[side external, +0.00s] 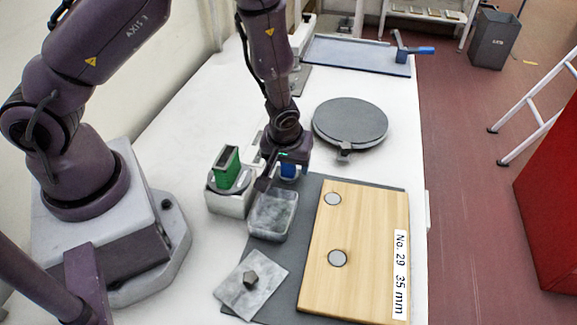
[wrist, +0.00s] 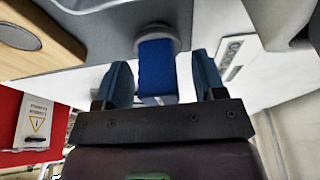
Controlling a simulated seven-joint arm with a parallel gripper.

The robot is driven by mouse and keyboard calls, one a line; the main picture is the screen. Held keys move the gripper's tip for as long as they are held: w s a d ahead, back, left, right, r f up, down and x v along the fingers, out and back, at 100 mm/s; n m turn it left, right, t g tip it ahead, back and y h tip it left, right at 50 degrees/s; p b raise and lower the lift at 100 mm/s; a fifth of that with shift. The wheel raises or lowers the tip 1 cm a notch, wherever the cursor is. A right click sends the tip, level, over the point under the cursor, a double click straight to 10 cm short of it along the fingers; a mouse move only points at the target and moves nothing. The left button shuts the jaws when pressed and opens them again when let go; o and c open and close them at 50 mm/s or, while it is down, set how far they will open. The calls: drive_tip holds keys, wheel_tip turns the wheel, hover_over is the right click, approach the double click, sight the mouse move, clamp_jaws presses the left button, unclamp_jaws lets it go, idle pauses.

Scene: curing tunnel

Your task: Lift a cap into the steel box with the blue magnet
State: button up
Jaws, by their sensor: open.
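The blue magnet (wrist: 157,68) stands between the two fingers of my gripper (wrist: 162,84) in the wrist view. Its grey round end shows beyond the blue part. The fingers are open, with a gap visible on each side. In the side view my gripper (side external: 282,177) is low behind the steel box (side external: 272,214), and the blue magnet (side external: 289,171) shows partly beside a finger. The grey, open-topped box looks empty. Two round grey caps, the far cap (side external: 332,198) and the near cap (side external: 337,258), lie on the wooden board (side external: 370,235); one cap (wrist: 15,36) shows in the wrist view.
A green block (side external: 227,166) stands on a pale base left of the box. A grey plate with a dark knob (side external: 250,280) lies in front. A round dark disc (side external: 350,122) and a blue tray (side external: 350,55) are farther back. White table is bare at left.

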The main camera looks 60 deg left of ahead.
drive_tip(key=c, duration=1.1)
drive_tip(key=v, duration=0.3)
drive_tip(key=w+v, duration=0.1)
drive_tip(key=v, duration=0.1)
drive_tip(key=a+v, duration=0.1)
drive_tip(key=v, duration=0.2)
drive_tip(key=shift+w+r, duration=0.25)
drive_tip(key=shift+r, duration=0.4)
drive_tip(key=w+d+m, duration=0.1)
drive_tip(key=w+d, duration=0.3)
drive_tip(key=d, duration=0.6)
drive_tip(key=shift+n, duration=0.5)
drive_tip(key=shift+d+f, duration=0.15)
drive_tip(key=shift+f, duration=3.05)
